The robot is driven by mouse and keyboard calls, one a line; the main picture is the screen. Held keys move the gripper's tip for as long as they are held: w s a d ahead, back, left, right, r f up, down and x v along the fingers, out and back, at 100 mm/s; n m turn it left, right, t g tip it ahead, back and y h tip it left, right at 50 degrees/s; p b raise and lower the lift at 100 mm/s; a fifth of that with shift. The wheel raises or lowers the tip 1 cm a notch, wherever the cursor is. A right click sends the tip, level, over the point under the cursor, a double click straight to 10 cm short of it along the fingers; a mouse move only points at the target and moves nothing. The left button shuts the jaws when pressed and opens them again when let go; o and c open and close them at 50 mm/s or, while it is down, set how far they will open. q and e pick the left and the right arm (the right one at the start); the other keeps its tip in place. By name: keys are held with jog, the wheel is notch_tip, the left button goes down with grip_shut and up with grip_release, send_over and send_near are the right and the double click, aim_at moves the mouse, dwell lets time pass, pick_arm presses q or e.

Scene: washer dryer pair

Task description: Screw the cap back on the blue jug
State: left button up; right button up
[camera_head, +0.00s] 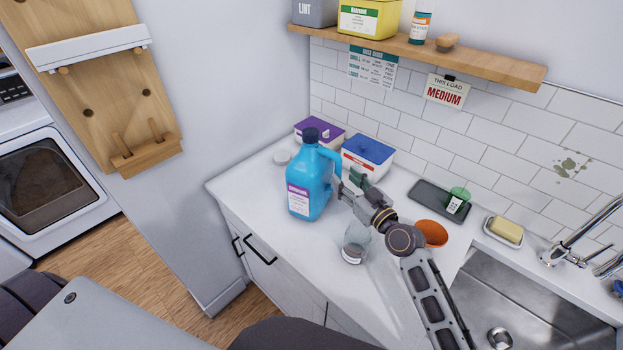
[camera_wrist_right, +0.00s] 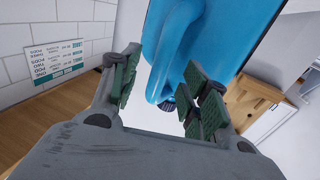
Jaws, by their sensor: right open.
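The blue jug (camera_head: 309,185), with a white and purple label, stands upright on the white counter. Its dark cap (camera_head: 311,135) sits on top of the neck; I cannot tell how tight it is. My right gripper (camera_head: 352,182) is open and empty, just right of the jug by its handle, below cap height. In the right wrist view the jug (camera_wrist_right: 215,40) fills the top, its handle hanging beyond the open green-padded fingers (camera_wrist_right: 165,90). The dark cap (camera_wrist_right: 168,105) shows partly between them, farther off. My left gripper is not in view.
Behind the jug are a purple-lidded box (camera_head: 320,132) and a blue-lidded box (camera_head: 368,150). An orange bowl (camera_head: 432,233), dark tray (camera_head: 428,197) and sink (camera_head: 520,300) lie right. The counter's front left is clear.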

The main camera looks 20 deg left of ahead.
aim_at(340, 175)
jog(key=shift+w+a+r, duration=0.2)
jog(key=shift+a, duration=0.2)
jog(key=shift+p+x, duration=0.3)
jog(key=shift+x, duration=0.8)
jog(key=shift+f, duration=0.15)
grip_shut()
